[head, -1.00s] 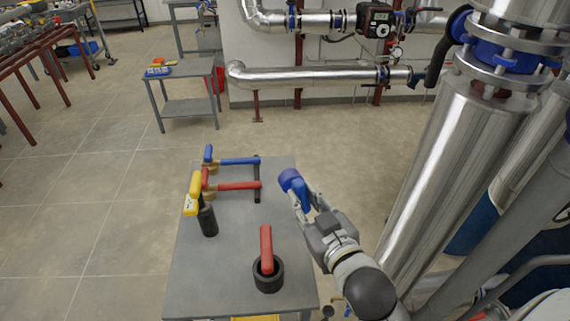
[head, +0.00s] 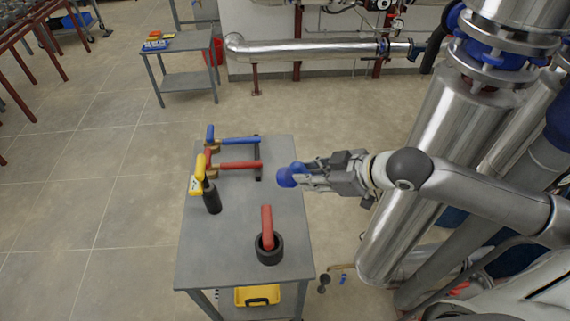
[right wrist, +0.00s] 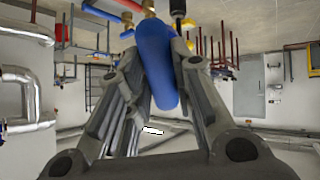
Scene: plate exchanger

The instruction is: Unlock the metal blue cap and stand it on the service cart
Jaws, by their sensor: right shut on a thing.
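The blue cap (head: 287,176) is held between the fingers of my right gripper (head: 308,177), which reaches in from the right. In the head view it appears at the right edge of the service cart (head: 240,235), above the cart's level; the exact height is unclear. In the right wrist view the cap (right wrist: 157,62) is a long, rounded blue piece lying between the two fingers (right wrist: 160,75). The cart has a grey top. My left gripper is not in view.
On the cart top are blue-handled (head: 240,141) and red-handled (head: 240,165) pieces at the back, a yellow-topped black tool (head: 212,198) at left, and a red handle in a black ring (head: 268,250) in front. The middle is bare. A large steel pipe (head: 430,150) stands at right.

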